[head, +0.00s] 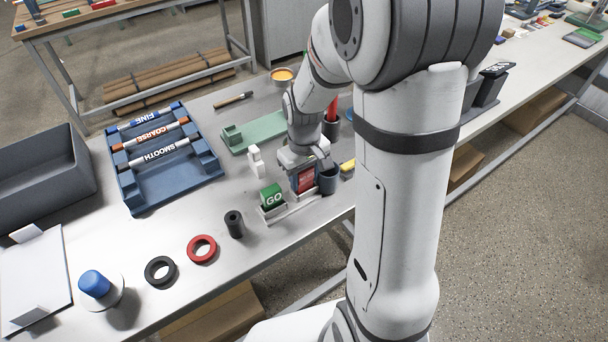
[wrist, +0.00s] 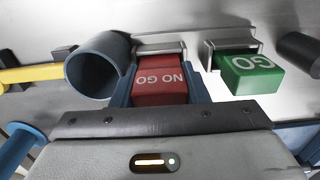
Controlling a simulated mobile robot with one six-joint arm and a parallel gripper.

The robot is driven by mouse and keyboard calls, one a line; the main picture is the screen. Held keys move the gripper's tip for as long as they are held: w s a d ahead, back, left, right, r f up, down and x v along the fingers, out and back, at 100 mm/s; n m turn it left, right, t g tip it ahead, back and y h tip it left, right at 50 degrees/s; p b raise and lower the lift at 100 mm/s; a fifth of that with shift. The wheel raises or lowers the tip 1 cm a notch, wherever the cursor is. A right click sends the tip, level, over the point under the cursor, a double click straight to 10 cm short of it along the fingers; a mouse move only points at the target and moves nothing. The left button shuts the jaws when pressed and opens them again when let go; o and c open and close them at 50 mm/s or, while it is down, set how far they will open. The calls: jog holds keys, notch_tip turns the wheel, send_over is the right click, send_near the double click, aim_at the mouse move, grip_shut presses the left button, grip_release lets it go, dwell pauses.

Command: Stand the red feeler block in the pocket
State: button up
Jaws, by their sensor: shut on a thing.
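The red feeler block (wrist: 160,85), marked NO GO, is between the blue fingers of my gripper (wrist: 160,68), which is shut on it. In the head view the block (head: 305,181) is upright under my gripper (head: 304,172), low over the bench. The red block's pocket, a pale metal bracket (wrist: 160,47), shows at the block's far end in the wrist view. The block is at this pocket; I cannot tell whether its bottom is fully seated. The green GO block (head: 271,195) stands in the neighbouring pocket (head: 273,213) and also shows in the wrist view (wrist: 248,75).
A blue-grey cup (head: 328,181) stands close beside my gripper, with a yellow-handled tool (head: 347,167) beyond it. A blue roller rack (head: 165,178) is farther back.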

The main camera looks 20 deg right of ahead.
jog(key=shift+f, duration=0.2)
jog(key=o, duration=1.1)
jog(key=shift+c, duration=0.2)
jog(key=shift+r, duration=0.1)
notch_tip(320, 180, up, 8)
jog(key=shift+f, duration=0.15)
